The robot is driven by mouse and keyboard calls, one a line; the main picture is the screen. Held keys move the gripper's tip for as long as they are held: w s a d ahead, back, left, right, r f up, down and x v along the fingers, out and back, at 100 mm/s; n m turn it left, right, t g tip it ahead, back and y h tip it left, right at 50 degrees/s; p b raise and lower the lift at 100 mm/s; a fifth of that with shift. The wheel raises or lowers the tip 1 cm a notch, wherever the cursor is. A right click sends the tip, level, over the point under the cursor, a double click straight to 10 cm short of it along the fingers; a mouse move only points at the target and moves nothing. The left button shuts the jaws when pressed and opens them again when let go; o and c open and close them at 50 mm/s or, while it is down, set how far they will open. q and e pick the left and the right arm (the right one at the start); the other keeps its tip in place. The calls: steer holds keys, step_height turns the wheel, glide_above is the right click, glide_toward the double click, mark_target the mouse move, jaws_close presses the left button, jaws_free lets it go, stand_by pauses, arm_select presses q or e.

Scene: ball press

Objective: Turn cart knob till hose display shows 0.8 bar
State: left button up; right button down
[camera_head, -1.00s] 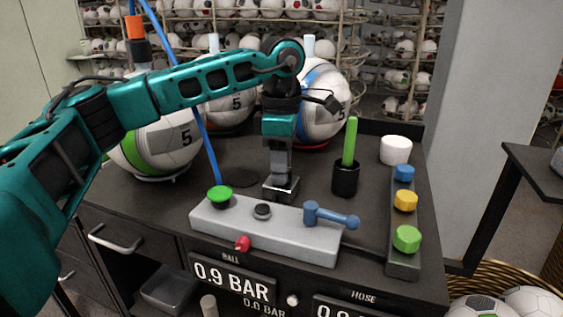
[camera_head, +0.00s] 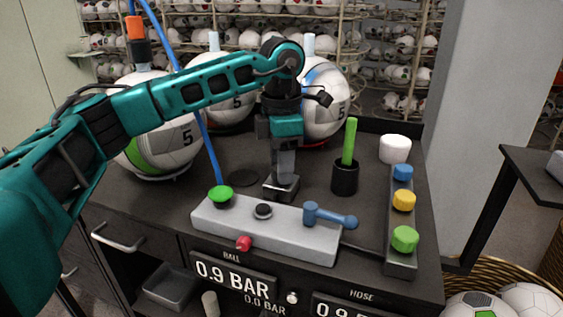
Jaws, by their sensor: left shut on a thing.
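My left gripper (camera_head: 281,188) points down just behind the grey block on the cart top. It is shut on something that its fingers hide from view. The ball display (camera_head: 233,275) on the cart front reads 0.9 BAR, with a smaller 0.0 BAR below it. The hose display (camera_head: 350,308) is cut off by the bottom edge; only the tops of its digits show, so I cannot read it fully. A small pale round knob (camera_head: 292,297) sits between the two displays, with no gripper at it. My right gripper is out of view.
The grey block (camera_head: 265,233) carries a green button, a dark cap, a blue lever and a red knob. A black cup (camera_head: 345,178) holds a green stick. Blue, yellow and green knobs line a strip (camera_head: 401,262) at right. Balls stand behind, with a blue hose (camera_head: 206,140) at left.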

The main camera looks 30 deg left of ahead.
arm_select(q)
steer(key=o, duration=1.1)
steer(key=shift+c, duration=0.2)
steer(key=shift+r, duration=0.1)
step_height(320, 180, up, 13)
steer(key=p, duration=0.2)
